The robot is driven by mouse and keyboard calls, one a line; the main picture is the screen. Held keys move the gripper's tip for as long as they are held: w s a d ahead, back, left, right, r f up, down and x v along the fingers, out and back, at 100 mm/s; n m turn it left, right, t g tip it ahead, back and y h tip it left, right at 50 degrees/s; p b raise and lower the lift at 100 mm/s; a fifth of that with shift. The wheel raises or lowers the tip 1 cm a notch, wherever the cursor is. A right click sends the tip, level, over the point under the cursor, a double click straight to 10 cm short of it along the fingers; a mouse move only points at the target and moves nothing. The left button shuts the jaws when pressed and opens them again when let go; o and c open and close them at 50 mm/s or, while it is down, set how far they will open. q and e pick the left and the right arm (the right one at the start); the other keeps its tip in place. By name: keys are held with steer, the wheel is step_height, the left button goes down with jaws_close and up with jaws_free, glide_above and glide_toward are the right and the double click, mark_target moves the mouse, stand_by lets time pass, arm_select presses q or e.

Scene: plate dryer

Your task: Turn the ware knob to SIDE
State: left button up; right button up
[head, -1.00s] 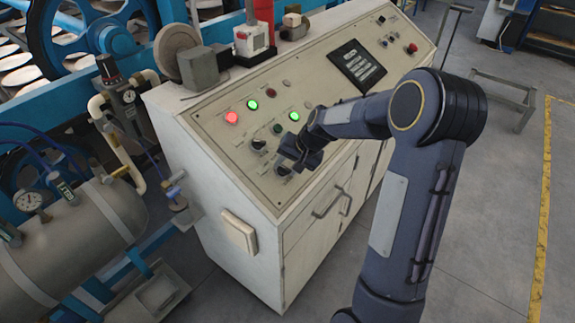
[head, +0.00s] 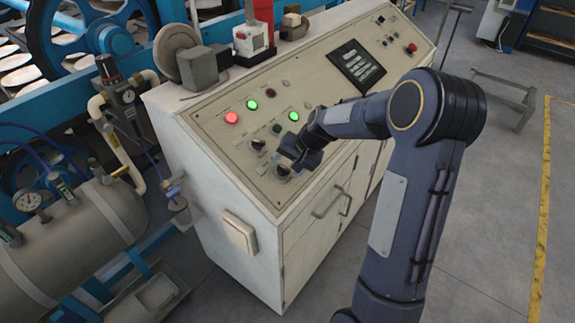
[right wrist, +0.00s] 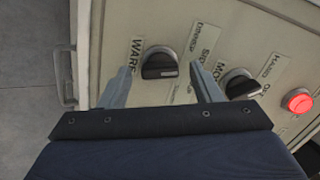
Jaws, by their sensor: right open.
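The ware knob (right wrist: 160,63) is a round black selector knob beside the word WARE on the sloped control panel in the right wrist view. It also shows, partly covered by my gripper, in the head view (head: 282,171). A SIDE label (right wrist: 209,40) is printed on the panel to its right. My right gripper (right wrist: 161,70) is open, with one finger on either side of the knob and a gap on each side. It holds nothing. Whether the fingertips reach down around the knob, I cannot tell. My left gripper is out of view.
The mode knob (right wrist: 241,84) sits close to the right finger, with a lit red lamp (right wrist: 299,101) beyond it. In the head view, green lamps (head: 252,105), a dark screen (head: 356,66) and a red button (head: 412,48) are on the cream cabinet (head: 262,246). A tank (head: 75,240) stands left.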

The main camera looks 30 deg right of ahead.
steer(key=v, duration=0.7)
steer(key=shift+s+r+b, duration=0.2)
steer(key=shift+r+b, duration=0.15)
steer(key=shift+d, duration=0.1)
steer(key=s+a+r+n, duration=0.2)
steer(key=s+a+r, duration=0.15)
steer(key=s, duration=0.25)
steer(key=s+a+r+n, duration=0.1)
steer(key=s+a+r, duration=0.1)
steer(key=s+a, duration=0.3)
steer(key=s+a+f+n, duration=0.1)
steer(key=s+a+n, duration=0.1)
steer(key=s, duration=0.5)
steer(key=s+a+f+n, duration=0.2)
steer(key=s+a, duration=0.1)
steer(key=s, duration=0.4)
steer(key=shift+s+a+n+t+y, duration=0.2)
steer(key=shift+s+n+t+y, duration=0.1)
steer(key=shift+s+y, duration=0.1)
